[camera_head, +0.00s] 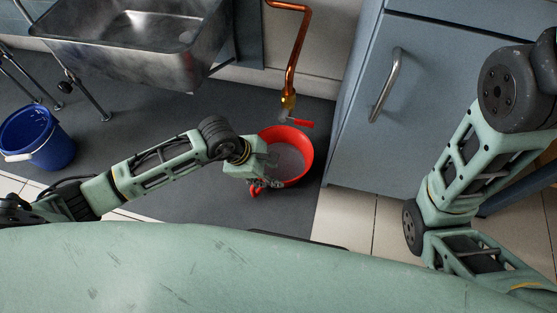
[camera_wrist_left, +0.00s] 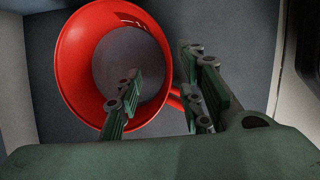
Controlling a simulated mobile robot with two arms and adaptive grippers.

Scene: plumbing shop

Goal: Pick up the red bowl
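The red bowl (camera_head: 307,154) stands on the dark mat below the copper pipe; its inside bottom looks grey. A short red handle sticks out on its near-left side. In the left wrist view the bowl (camera_wrist_left: 73,62) fills the left half. My left gripper (camera_head: 268,182) is at the bowl's near-left rim. In the wrist view its fingers (camera_wrist_left: 160,92) are apart, one over the bowl's inside and one outside the wall, with the rim and handle between them. I cannot tell whether they touch it. My right arm is at the right; its gripper is out of frame.
A copper pipe (camera_head: 298,45) with a red-handled valve (camera_head: 292,121) hangs just above the bowl's far side. A grey-blue cabinet (camera_head: 365,150) stands close on the right. A steel sink (camera_head: 140,45) and a blue bucket (camera_head: 38,140) are at left. The dark mat (camera_head: 180,205) is clear nearby.

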